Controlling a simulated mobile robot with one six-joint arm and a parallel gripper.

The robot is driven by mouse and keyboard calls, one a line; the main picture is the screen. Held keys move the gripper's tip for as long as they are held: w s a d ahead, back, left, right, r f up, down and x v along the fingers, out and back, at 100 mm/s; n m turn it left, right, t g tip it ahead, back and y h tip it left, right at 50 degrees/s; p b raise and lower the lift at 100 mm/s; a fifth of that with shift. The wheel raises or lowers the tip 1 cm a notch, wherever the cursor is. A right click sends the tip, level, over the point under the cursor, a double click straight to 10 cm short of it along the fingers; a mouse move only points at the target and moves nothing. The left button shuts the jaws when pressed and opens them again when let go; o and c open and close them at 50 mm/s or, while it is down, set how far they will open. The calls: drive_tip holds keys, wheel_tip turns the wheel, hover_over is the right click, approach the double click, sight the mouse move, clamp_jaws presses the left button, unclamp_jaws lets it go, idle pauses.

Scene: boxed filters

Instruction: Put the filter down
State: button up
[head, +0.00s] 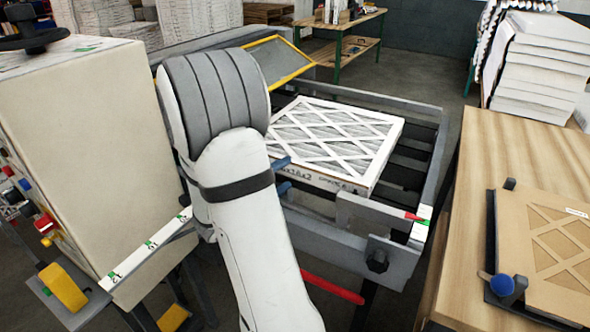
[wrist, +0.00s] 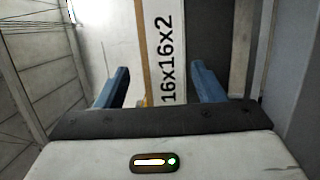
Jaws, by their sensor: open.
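The filter (head: 333,137) is a flat square with a white cardboard lattice over grey pleats. It lies on the dark conveyor rollers in the head view. In the wrist view its printed edge (wrist: 166,60) reads "16x16x2" and lies between the two blue fingers. My gripper (wrist: 160,85) is open, with a finger on either side of that edge. In the head view the blue fingertips show at the filter's near left corner, partly hidden by my arm. I cannot tell whether a finger touches the filter.
A grey metal conveyor frame (head: 435,165) surrounds the rollers. A large beige machine (head: 90,150) stands at left. A green-legged bench (head: 345,35) stands behind.

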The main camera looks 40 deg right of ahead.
drive_tip(key=a, duration=0.7)
drive_tip(key=s+a+f+m+g+y, duration=0.2)
drive_tip(key=s+a+g+y, duration=0.2)
drive_tip(key=s+a+y, duration=0.6)
drive_tip(key=a+r+n+t+y, duration=0.1)
drive_tip(key=a+r+t+y, duration=0.1)
drive_tip(key=a+t+y, duration=0.3)
drive_tip(key=shift+s+a+n+t+y+b, duration=0.4)
drive_tip(key=shift+a+y, duration=1.1)
drive_tip(key=shift+a, duration=2)
drive_tip(key=shift+r, duration=0.25)
drive_tip(key=shift+s, duration=0.1)
drive_tip(key=shift+c, duration=0.3)
